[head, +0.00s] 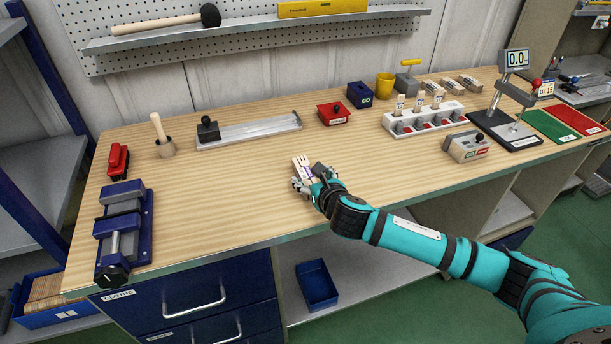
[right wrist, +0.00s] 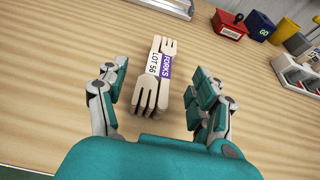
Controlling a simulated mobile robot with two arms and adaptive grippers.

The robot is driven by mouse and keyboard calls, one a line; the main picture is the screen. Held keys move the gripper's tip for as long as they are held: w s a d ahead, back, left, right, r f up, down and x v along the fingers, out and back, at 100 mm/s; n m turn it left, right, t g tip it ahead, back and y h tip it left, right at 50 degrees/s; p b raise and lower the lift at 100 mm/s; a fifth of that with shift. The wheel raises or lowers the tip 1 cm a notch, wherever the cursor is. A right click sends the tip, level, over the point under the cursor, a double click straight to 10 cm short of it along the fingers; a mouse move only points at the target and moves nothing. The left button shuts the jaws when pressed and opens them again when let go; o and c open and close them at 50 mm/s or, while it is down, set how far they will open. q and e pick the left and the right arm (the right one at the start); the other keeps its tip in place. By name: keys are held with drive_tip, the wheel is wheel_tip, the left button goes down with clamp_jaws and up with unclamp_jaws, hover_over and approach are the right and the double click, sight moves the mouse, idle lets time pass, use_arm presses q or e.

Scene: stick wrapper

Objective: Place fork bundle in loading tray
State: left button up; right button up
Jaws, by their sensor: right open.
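The fork bundle (head: 301,165) lies on the wooden bench near its front middle. In the right wrist view the bundle (right wrist: 146,98) shows pale wooden forks with a white "LOT 56" label and a purple "FORKS" band. My right gripper (right wrist: 155,78) is open, with one finger on each side of the bundle and visible gaps to it. In the head view my right gripper (head: 316,178) partly covers the bundle. A long metal tray (head: 250,128) with a black-knobbed block lies behind it to the left. No label marks it as the loading tray. My left gripper is not in view.
A red box (head: 333,113), a blue box (head: 359,94) and a yellow cup (head: 384,86) stand behind. A white rack (head: 425,119) holds several upright bundles at right. A blue vise (head: 122,230) sits at the left edge.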

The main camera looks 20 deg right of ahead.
sight(305, 174)
drive_tip(key=shift+f+x, duration=0.15)
drive_tip(key=shift+x, duration=1.2)
drive_tip(key=shift+f+x, duration=0.2)
drive_tip(key=shift+x, duration=1.15)
drive_tip(key=shift+s+a, duration=0.15)
drive_tip(key=shift+c, duration=0.3)
clamp_jaws()
drive_tip(key=shift+r, duration=0.1)
